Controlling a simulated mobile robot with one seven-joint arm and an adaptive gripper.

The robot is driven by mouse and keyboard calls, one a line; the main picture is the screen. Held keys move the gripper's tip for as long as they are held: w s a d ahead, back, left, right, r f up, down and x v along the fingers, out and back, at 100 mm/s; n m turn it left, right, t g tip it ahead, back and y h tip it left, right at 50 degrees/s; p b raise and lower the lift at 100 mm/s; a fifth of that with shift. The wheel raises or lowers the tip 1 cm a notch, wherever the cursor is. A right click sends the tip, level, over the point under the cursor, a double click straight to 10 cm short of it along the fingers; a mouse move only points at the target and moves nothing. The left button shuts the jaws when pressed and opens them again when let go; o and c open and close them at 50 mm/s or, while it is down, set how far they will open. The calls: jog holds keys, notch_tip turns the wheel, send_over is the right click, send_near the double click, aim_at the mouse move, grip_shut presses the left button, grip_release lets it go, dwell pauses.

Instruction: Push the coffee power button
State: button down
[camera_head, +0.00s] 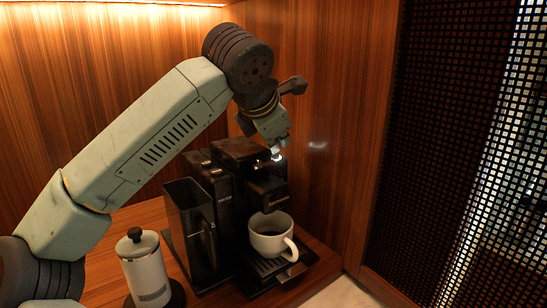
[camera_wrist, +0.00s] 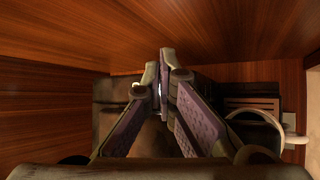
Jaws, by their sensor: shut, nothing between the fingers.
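The black coffee machine (camera_head: 220,205) stands on a wooden shelf in a corner. A small bright light shows near its top at the right, just by my fingertips. My gripper (camera_head: 277,153) points down at the upper right part of the machine. In the wrist view my gripper (camera_wrist: 162,85) has its fingertips together over the machine (camera_wrist: 222,74), with nothing held. The power button itself is not clearly visible, and I cannot tell whether the tips touch it. A white cup (camera_head: 270,236) with dark liquid sits on the machine's drip tray; it also shows in the wrist view (camera_wrist: 284,122).
A white and black French press (camera_head: 146,270) stands left of the machine. Wooden walls (camera_head: 330,110) close in behind and to the right. A dark perforated screen (camera_head: 440,130) is at the right. The wooden shelf (camera_head: 150,216) has little free room.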

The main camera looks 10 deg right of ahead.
aim_at(275, 156)
jog(key=shift+s+f+b, duration=0.1)
jog(key=shift+f+b, duration=0.2)
jog(key=shift+f, duration=0.25)
dwell(0.5)
jog(key=shift+a+r+p, duration=0.1)
jog(key=shift+r+p, duration=0.25)
jog(key=shift+r, duration=0.25)
jog(key=shift+r+p, duration=0.3)
jog(key=shift+r, duration=0.15)
jog(key=shift+r+p, duration=1.45)
jog(key=shift+r, duration=1.3)
